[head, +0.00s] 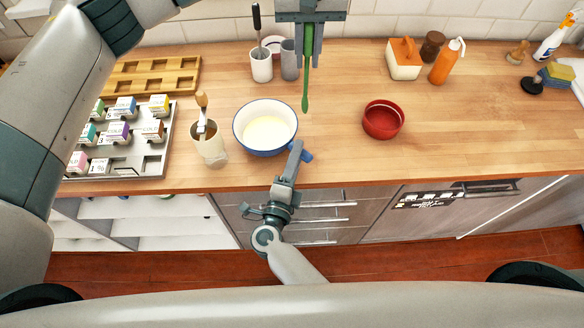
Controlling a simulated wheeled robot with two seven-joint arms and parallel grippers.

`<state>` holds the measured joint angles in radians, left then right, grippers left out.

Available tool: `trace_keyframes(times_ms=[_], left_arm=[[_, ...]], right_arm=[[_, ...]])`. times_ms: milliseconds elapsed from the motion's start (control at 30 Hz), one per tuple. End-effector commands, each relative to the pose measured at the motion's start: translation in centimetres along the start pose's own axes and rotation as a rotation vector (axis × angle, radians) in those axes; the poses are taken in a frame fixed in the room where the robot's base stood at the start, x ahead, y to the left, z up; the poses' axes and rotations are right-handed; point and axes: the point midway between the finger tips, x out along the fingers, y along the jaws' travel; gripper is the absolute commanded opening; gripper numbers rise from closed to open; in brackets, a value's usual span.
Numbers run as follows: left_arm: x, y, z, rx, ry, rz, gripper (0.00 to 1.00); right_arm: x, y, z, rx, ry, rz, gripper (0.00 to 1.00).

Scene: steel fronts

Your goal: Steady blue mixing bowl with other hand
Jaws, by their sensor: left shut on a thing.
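The blue mixing bowl (237,136) stands on the wooden counter in the head view, left of centre. Its outside and rim are blue, its inside is white, and pale cream contents lie in it. A blue handle (308,156) sticks out at its lower right. My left gripper (309,22) is above the back of the counter, shut on a green long-handled utensil (306,75) that hangs down right of the bowl. My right gripper (296,150) is at the bowl's front right, beside or on the handle. Its finger gap is hidden, so I cannot tell whether it grips.
A red bowl (383,120) stands to the right. A beige cup (211,150) with a brush stands close left of the mixing bowl, near a metal tray (151,170) of small boxes. Mugs (261,66) and bottles (446,64) stand behind. The right front counter is clear.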

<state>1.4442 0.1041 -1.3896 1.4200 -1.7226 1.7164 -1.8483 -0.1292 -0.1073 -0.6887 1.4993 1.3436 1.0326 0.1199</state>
Motion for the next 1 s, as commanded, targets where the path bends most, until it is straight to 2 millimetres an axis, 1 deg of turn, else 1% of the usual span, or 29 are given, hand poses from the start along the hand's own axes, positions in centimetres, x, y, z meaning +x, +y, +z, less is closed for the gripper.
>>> trace_keyframes(times_ms=[33,100,300,500,767,800,867,900,933,967,1000], left_arm=[[0.0,0.0,0.0,0.000,0.000,0.000,0.00],[0.0,0.0,0.0,0.000,0.000,0.000,0.00],[0.0,0.0,0.0,0.000,0.000,0.000,0.00],[0.0,0.0,0.0,0.000,0.000,0.000,0.00],[0.0,0.0,0.0,0.000,0.000,0.000,0.00],[0.0,0.0,0.0,0.000,0.000,0.000,0.00],[0.0,0.0,0.0,0.000,0.000,0.000,0.00],[0.0,0.0,0.0,0.000,0.000,0.000,0.00],[0.0,0.0,0.0,0.000,0.000,0.000,0.00],[0.0,0.0,0.0,0.000,0.000,0.000,0.00],[0.0,0.0,0.0,0.000,0.000,0.000,0.00]], right_arm=[[0.9,-0.1,0.0,-0.001,0.000,-0.004,0.38],[2.0,-0.1,0.0,-0.002,-0.001,-0.003,0.38],[4.2,0.0,0.0,-0.001,0.000,-0.002,0.38],[5.1,0.0,0.0,-0.001,0.000,-0.001,0.38],[5.2,0.0,0.0,-0.001,0.000,0.000,0.38],[5.2,0.0,0.0,-0.001,0.000,0.000,0.35],[5.2,0.0,0.0,-0.001,0.000,0.000,0.21],[5.2,0.0,0.0,0.000,0.000,0.000,0.11],[5.2,0.0,0.0,0.000,0.000,0.000,0.04],[5.2,0.0,0.0,0.000,0.000,0.000,0.00],[5.2,0.0,0.0,0.000,0.000,0.000,0.00]])
